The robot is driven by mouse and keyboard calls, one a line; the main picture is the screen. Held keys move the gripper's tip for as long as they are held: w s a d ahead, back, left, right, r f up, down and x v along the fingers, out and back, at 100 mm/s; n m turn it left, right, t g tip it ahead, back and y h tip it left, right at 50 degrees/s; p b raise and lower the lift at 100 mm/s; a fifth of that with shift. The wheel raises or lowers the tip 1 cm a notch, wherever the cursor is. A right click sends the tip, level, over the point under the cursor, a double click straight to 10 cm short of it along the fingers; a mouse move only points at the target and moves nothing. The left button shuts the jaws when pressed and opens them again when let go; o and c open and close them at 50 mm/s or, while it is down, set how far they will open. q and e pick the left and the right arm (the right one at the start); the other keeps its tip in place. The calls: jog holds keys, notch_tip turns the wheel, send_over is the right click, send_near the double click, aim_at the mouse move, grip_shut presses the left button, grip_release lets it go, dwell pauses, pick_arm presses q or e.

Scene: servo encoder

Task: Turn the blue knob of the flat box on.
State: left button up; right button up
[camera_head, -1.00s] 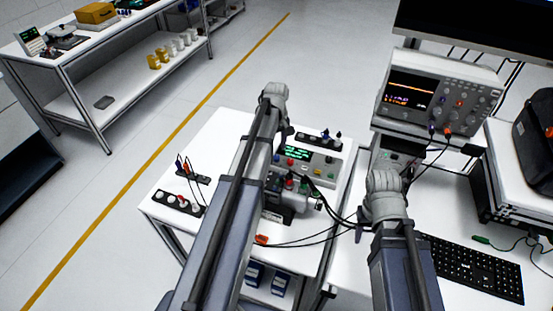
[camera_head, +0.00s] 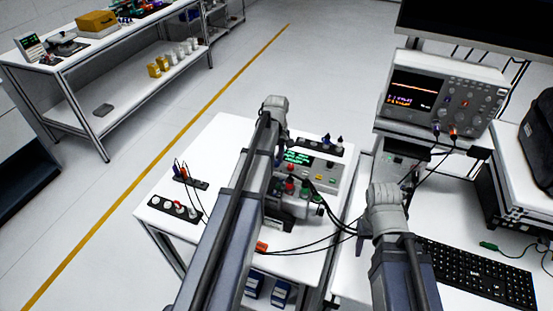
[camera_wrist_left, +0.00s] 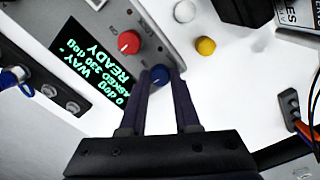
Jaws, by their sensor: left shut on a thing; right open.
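The flat box (camera_head: 325,178) is grey with a lit green-text screen (camera_head: 297,158) and stands on the white table under my left arm. In the left wrist view, the screen (camera_wrist_left: 90,65) reads READY, upside down. The blue knob (camera_wrist_left: 160,74) sits near the box's edge, beside a red knob (camera_wrist_left: 129,42). My left gripper (camera_wrist_left: 168,78) has its two dark fingers around the blue knob and is shut on it. My left arm hides this gripper and the blue knob in the head view.
A motor-like unit with cables (camera_head: 292,212) stands close in front of the box. Small black connector strips (camera_head: 174,208) lie on the table's left part. An oscilloscope (camera_head: 440,95) and a keyboard (camera_head: 480,270) are at right. The table's left middle is clear.

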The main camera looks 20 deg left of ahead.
pick_arm(q)
grip_shut()
jog(key=m, duration=0.5)
jog(key=shift+m, duration=0.4)
jog(key=m, duration=0.5)
jog(key=shift+m, duration=0.4)
dwell(0.5)
jog(key=o, duration=0.7)
grip_release()
